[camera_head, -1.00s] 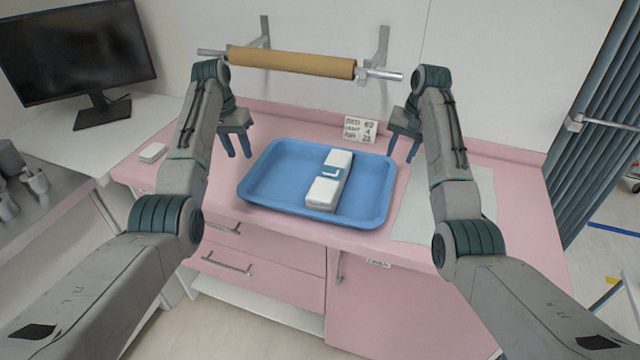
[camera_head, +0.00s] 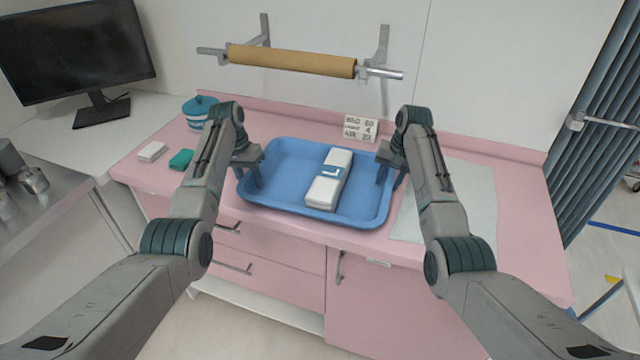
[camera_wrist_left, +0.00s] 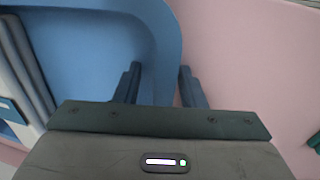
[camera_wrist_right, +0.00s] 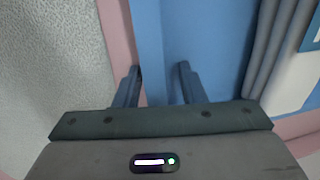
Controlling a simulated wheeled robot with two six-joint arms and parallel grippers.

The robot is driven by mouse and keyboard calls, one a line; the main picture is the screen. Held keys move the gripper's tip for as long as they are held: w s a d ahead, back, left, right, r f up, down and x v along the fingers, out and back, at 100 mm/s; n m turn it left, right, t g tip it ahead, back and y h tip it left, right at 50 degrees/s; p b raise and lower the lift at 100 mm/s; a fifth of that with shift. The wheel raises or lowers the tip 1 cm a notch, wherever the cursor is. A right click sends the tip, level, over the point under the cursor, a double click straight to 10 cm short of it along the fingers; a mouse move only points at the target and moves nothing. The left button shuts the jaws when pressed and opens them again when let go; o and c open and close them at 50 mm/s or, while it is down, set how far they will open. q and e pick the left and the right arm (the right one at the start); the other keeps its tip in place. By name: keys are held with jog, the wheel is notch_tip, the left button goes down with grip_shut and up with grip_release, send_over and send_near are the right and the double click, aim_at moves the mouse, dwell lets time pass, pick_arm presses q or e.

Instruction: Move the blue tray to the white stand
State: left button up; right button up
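The blue tray (camera_head: 285,206) lies on the pink counter and carries a white box-like pack with a blue label (camera_head: 328,180). My left gripper (camera_head: 248,180) is at the tray's left rim. In the left wrist view its fingers (camera_wrist_left: 160,88) are apart, one on each side of the rim. My right gripper (camera_head: 392,178) is at the tray's right rim. In the right wrist view its fingers (camera_wrist_right: 158,88) are apart with the rim (camera_wrist_right: 148,50) between them. I cannot make out a white stand for certain.
A white mat (camera_head: 470,205) lies right of the tray. A blue-and-white lidded pot (camera_head: 200,114), a white block (camera_head: 152,151) and a teal block (camera_head: 181,159) are on the left. A number card (camera_head: 360,128) stands behind the tray. A paper roll (camera_head: 290,60) hangs on the wall.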

pick_arm(q)
grip_shut()
pick_arm(e)
grip_shut()
pick_arm(q)
jog(key=shift+d, duration=0.15)
pick_arm(e)
jog(key=shift+a, duration=0.15)
